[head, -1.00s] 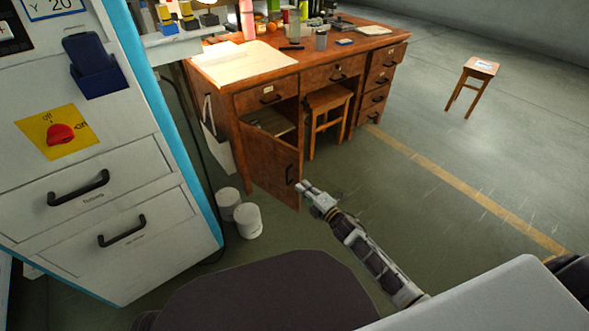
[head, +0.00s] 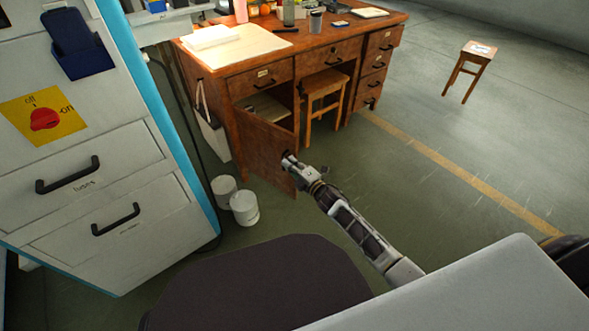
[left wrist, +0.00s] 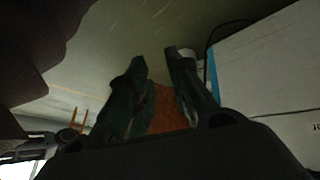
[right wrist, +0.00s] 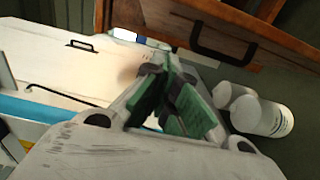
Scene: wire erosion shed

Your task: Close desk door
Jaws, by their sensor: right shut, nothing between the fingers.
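The brown wooden desk (head: 240,75) stands in the upper middle of the head view. Its left cabinet door (head: 258,142) hangs open toward me, and the compartment behind it shows. My right gripper (head: 287,158) is shut and empty at the door's outer face, by its handle; I cannot tell whether it touches. In the right wrist view the dark door handle (right wrist: 222,42) is beyond the closed green-padded fingers (right wrist: 168,65). My left gripper (left wrist: 158,62) is open and empty in its wrist view, with the brown door (left wrist: 170,110) visible between the fingers. The head view does not show it.
Two white cans (head: 243,207) stand on the floor left of the door. A white cabinet (head: 80,150) fills the left side. A wooden stool (head: 322,95) is under the desk and another (head: 468,68) stands at right. A dark seat (head: 265,285) is in front.

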